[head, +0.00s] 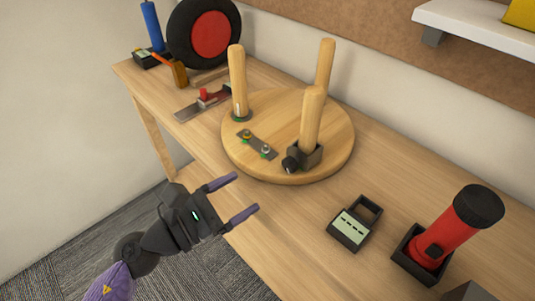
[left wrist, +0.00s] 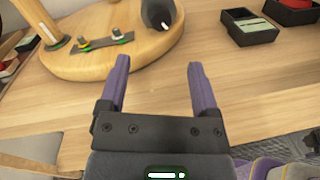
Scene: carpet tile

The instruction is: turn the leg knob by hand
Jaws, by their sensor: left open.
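A round wooden disc (head: 240,150) with three upright wooden legs lies on the bench. The nearest leg (head: 311,118) stands in a dark bracket with a black leg knob (head: 290,163) on its left side. The knob also shows at the top of the left wrist view (left wrist: 160,12), cut off by the frame edge. My left gripper (head: 241,198) is open and empty, in front of the disc and apart from the knob. In the left wrist view its purple fingers (left wrist: 160,78) spread below the disc, with only bench top seen between them.
A small plate with studs (head: 257,144) lies on the disc. A dark device with a pale display (head: 350,226) and a red cylinder (head: 455,232) in a black holder stand to the right. A clamp (head: 205,100) and a black-red wheel (head: 210,34) are behind left. A shelf (head: 480,25) overhangs the right.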

